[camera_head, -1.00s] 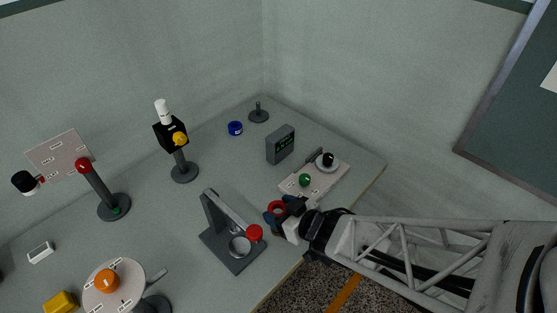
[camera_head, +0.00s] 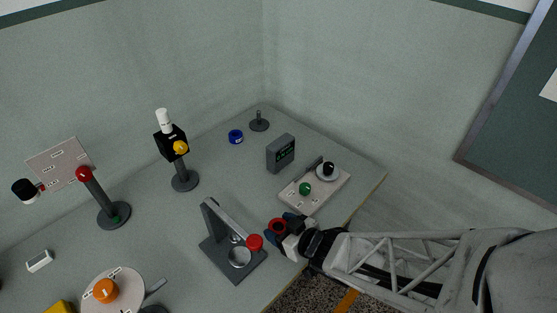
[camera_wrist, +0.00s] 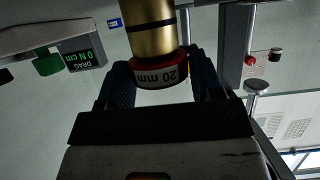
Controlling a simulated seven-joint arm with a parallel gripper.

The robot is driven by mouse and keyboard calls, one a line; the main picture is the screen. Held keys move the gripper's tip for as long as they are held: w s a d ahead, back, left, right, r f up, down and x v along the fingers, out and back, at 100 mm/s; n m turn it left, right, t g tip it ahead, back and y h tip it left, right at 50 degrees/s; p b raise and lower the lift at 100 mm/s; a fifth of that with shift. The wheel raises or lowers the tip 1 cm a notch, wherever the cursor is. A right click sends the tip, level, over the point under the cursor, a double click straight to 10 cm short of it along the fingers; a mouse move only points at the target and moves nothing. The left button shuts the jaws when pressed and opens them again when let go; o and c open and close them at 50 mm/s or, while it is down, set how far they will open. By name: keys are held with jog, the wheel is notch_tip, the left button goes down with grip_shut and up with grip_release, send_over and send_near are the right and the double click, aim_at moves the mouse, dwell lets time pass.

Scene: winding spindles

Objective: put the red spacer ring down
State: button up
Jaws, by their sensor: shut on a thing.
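The red spacer ring (camera_head: 277,225) is between the fingers of my gripper (camera_head: 285,230), which is shut on it. In the wrist view the ring (camera_wrist: 160,72) shows a white "20 mm" label, upside down, with a dark blue finger of my gripper (camera_wrist: 160,84) on either side. A brass cylinder (camera_wrist: 150,28) with a dark band meets the ring there. I cannot tell whether the ring is around it or only against it. In the head view the ring is right of and behind a dark grey stand with a red-ended lever (camera_head: 228,225).
A pale board (camera_head: 310,192) with a green knob and a black knob lies behind my gripper. A grey display box (camera_head: 281,152) stands beyond it. A blue ring (camera_head: 236,137) and a small dark post (camera_head: 259,121) are at the back. The middle of the table is mostly bare.

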jog(key=shift+f, duration=0.2)
jog(key=o, duration=0.9)
jog(key=shift+v, duration=3.95)
jog(key=shift+a+r, duration=0.1)
jog(key=shift+r, duration=0.05)
jog(key=shift+w, duration=0.1)
